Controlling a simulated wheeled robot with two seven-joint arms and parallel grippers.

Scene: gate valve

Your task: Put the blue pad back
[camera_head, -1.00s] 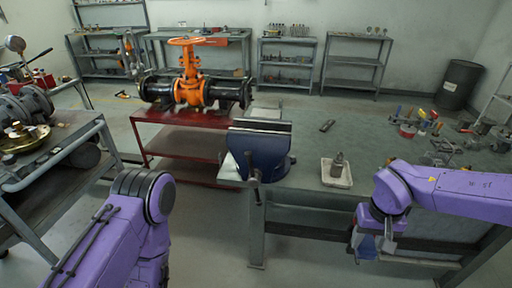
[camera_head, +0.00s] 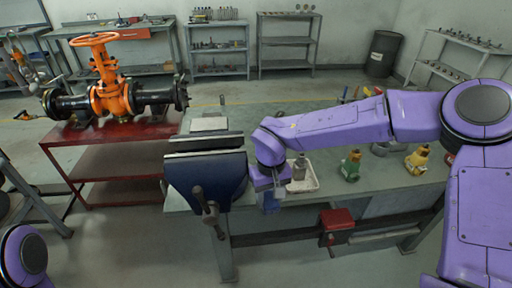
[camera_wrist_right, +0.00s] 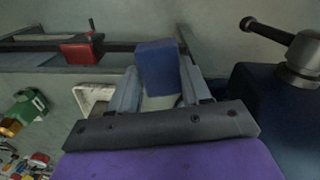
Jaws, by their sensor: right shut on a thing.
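The blue pad (camera_wrist_right: 158,66) is a small blue block between the two grey fingers of my right gripper (camera_wrist_right: 160,84) in the right wrist view. In the head view the right gripper (camera_head: 269,190) points down at the front edge of the bench, just right of the blue vise (camera_head: 190,178), with a bit of the blue pad (camera_head: 271,203) below it. The gripper is shut on the pad. The vise handle (camera_wrist_right: 285,40) and dark blue body stand at the right of the wrist view. My left gripper is out of view.
A white tray (camera_head: 309,182) with a grey object stands behind the right gripper. A green item (camera_head: 350,165) and a yellow item (camera_head: 418,160) stand farther right on the bench. A red box (camera_head: 337,219) is below the bench top. An orange gate valve (camera_head: 110,92) sits on a red table.

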